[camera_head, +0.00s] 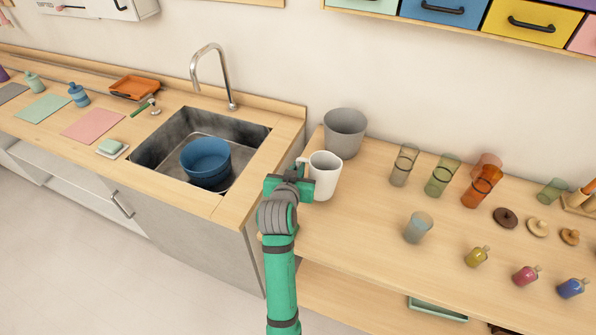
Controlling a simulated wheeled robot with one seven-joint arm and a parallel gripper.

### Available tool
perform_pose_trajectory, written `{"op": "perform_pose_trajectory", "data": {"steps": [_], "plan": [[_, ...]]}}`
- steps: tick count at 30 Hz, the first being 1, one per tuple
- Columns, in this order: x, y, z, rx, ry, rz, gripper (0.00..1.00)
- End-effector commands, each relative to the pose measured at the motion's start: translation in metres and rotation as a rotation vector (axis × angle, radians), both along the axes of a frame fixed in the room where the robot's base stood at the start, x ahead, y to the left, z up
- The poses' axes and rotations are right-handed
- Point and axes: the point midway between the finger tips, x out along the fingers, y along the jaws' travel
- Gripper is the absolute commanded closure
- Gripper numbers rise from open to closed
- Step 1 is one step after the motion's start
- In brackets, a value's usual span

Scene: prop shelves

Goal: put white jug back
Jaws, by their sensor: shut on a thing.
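The white jug (327,176) is upright at the left end of the wooden shelf top, with its handle on its left side. My gripper (304,183) is at the jug's left side, shut on it near the handle. The fingertips are partly hidden, and I cannot tell whether the jug's base touches the wood. A grey pot (345,132) stands just behind the jug, close to it.
To the left is a sink (262,134) holding a blue pot (206,160), with a tall tap (228,85) behind. Wood right of the jug is clear.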

Motion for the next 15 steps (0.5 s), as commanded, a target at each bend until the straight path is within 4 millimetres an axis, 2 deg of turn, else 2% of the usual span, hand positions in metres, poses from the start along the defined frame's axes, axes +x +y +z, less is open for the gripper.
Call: {"op": "perform_pose_trajectory", "data": {"steps": [1,5,15], "plan": [[-0.001,0.000,-0.008,-0.002,0.002,0.001,1.00],[-0.001,0.000,-0.019,0.000,0.000,0.000,1.00],[0.000,0.000,-0.021,0.000,-0.001,0.000,1.00]]}}
